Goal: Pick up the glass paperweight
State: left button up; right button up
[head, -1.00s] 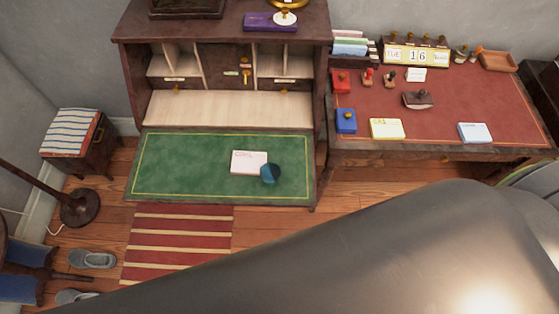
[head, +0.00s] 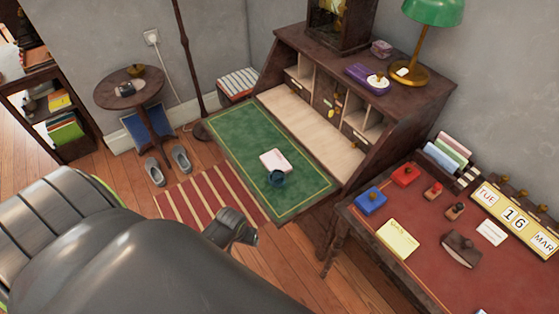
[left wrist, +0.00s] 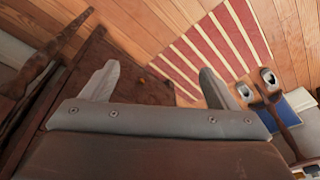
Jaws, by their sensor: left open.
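My left gripper (head: 240,231) is in front of the bureau, over the floor by the striped rug, apart from the paperweight and nearer the camera. The left wrist view shows its two fingers (left wrist: 160,85) spread with nothing between them. The paperweight does not show in that view. My right gripper is in neither view.
A red-topped desk (head: 400,275) with stamps, pads and a calendar (head: 515,218) stands at the right. A green lamp (head: 430,12) and a purple box (head: 366,78) are on the bureau top. A striped rug (head: 190,195) and slippers (head: 181,160) lie on the floor; a round table (head: 133,88) stands behind.

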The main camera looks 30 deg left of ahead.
pick_arm(q)
jog(key=w+r, duration=0.4)
jog(key=r, duration=0.7)
notch_tip(320, 180, up, 17)
jog(key=n+g+h, duration=0.1)
jog(key=n+g, duration=0.1)
jog(key=n, duration=0.5)
send_over(277, 173)
jog(key=f+b, duration=0.5)
jog(key=f, duration=0.1)
jog(key=f+b, duration=0.6)
jog(key=shift+s+a, duration=0.15)
jog(key=shift+a, duration=0.05)
jog(key=shift+d+f+b, duration=0.1)
jog(key=shift+f+b, duration=0.85)
jog(key=shift+b, duration=0.2)
notch_tip(277, 173, down, 4)
jog(key=b, duration=0.2)
jog(key=shift+d+r+b, duration=0.1)
jog(key=shift+r+b, duration=0.05)
jog(key=shift+b, duration=0.25)
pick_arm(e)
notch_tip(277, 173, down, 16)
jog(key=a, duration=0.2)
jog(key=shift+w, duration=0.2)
pick_arm(q)
jog(key=c, duration=1.3)
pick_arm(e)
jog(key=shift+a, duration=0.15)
